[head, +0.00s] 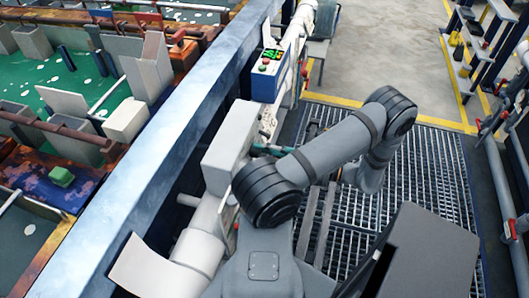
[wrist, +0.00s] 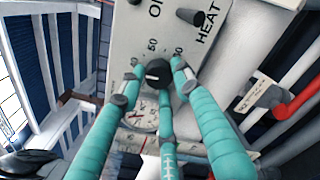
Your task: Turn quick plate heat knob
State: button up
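A black round knob (wrist: 157,73) with a pale pointer mark sits on a light grey panel (wrist: 140,38), with a number scale including 50 around it. My gripper (wrist: 155,80), with three teal fingers and grey tips, reaches to the first knob. The left and right tips flank it, and the middle finger comes up from below. I cannot tell whether the tips press on it. In the head view my arm's end is hidden and no knob face shows.
A round dial gauge (wrist: 141,119) sits below the knob, partly behind the fingers. A red-handled pipe (wrist: 290,103) runs at the right. In the head view, a blue control box (head: 268,74) stands up the rail, with plating tanks (head: 60,92) at left.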

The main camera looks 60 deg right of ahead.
jog(key=o, duration=0.4)
jog(key=v, duration=1.2)
jog(key=shift+r, duration=0.1)
